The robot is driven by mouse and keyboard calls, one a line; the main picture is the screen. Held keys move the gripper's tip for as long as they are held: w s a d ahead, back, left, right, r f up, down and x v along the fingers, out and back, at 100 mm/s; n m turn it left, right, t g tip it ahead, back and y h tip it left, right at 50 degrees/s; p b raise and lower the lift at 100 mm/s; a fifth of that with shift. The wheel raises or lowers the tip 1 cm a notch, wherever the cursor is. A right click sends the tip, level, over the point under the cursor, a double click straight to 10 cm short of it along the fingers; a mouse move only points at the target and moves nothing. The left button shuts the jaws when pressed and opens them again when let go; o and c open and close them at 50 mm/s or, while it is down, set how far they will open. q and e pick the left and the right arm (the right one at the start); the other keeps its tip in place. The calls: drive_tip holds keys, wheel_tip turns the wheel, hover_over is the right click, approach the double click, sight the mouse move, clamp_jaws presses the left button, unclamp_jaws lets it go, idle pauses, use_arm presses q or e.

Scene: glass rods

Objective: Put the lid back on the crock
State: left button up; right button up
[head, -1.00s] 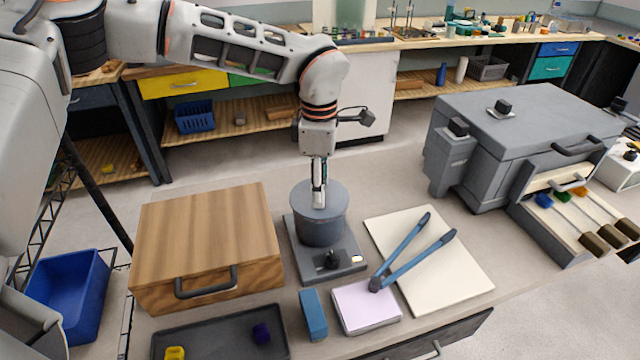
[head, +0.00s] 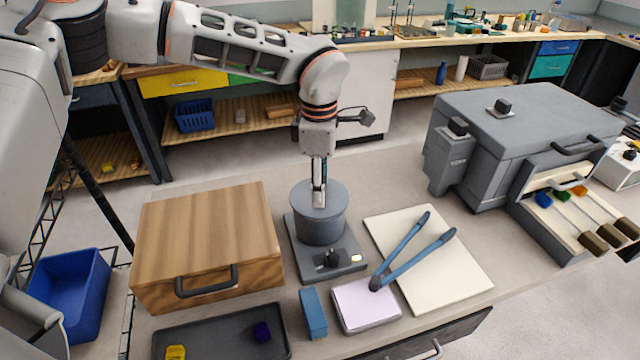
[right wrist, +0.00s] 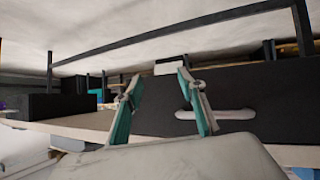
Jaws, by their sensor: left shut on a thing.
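The grey round lid (head: 336,196) lies level over the top of the grey crock (head: 321,231). Lid and crock look lined up, with no clear gap between them. The crock stands upright on a grey hot plate (head: 342,264) with a black knob at its front. My left gripper (head: 319,203) points straight down and is shut at the middle of the lid. The lid's grip is hidden between its fingers. My right gripper (right wrist: 160,80) shows in the right wrist view with its teal fingers apart and nothing between them.
A wooden box (head: 208,235) stands left of the hot plate. A blue block (head: 313,314), a lilac pad (head: 366,305) and blue tongs (head: 412,260) on a cream board (head: 470,275) lie in front and right. A dark tray (head: 215,335) is front left. A large grey oven-like unit (head: 530,125) stands right.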

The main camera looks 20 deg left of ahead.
use_arm(q)
drive_tip(key=shift+f, duration=0.5)
drive_tip(key=o, duration=0.9)
drive_tip(key=shift+r+p, duration=1)
drive_tip(key=shift+r, duration=0.5)
drive_tip(key=shift+r+p, duration=0.3)
drive_tip(key=shift+r, duration=3.7)
